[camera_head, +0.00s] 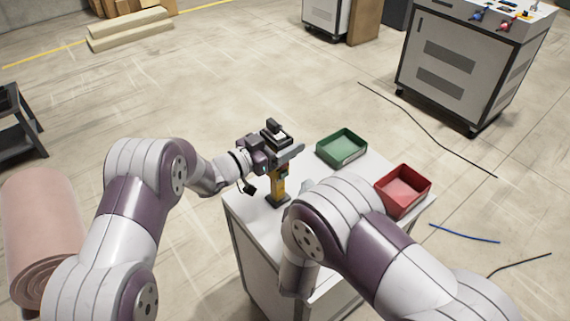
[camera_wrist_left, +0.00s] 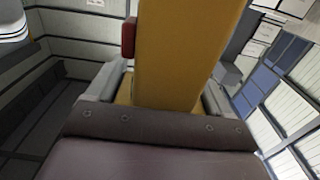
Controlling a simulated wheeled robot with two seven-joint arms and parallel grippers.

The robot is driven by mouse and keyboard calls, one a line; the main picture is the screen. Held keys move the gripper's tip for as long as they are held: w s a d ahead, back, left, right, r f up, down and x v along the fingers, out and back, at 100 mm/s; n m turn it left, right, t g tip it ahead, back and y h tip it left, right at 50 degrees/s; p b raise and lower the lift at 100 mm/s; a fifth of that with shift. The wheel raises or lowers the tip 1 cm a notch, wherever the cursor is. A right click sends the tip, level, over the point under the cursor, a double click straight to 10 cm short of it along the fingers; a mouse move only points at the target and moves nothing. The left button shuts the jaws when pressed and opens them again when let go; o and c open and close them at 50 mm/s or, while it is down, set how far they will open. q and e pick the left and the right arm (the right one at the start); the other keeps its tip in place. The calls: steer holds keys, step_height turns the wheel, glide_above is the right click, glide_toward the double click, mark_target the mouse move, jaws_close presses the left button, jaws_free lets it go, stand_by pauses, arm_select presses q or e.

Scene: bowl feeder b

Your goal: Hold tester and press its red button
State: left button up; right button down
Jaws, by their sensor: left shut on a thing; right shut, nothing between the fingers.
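The tester is a yellow-orange upright tool (camera_head: 278,185) with a dark foot, at the cabinet top's left part in the head view. My left gripper (camera_head: 279,161) is shut around its upper part. In the left wrist view the tester's yellow body (camera_wrist_left: 185,50) rises between the fingers of the left gripper (camera_wrist_left: 160,95). Its red button (camera_wrist_left: 128,37) sticks out on the left side of that body, and nothing touches it there. My right arm bends in the right foreground of the head view; its gripper is hidden behind the arm.
The white cabinet top (camera_head: 245,207) carries a green bin (camera_head: 342,148) at the back and a red bin (camera_head: 403,190) at the right. Cables lie on the floor at right.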

stand_by(0.4)
arm_select(q)
steer(key=o, duration=1.4)
steer(key=p+v, duration=0.1)
steer(key=v, duration=1.9)
steer(key=shift+p, duration=0.3)
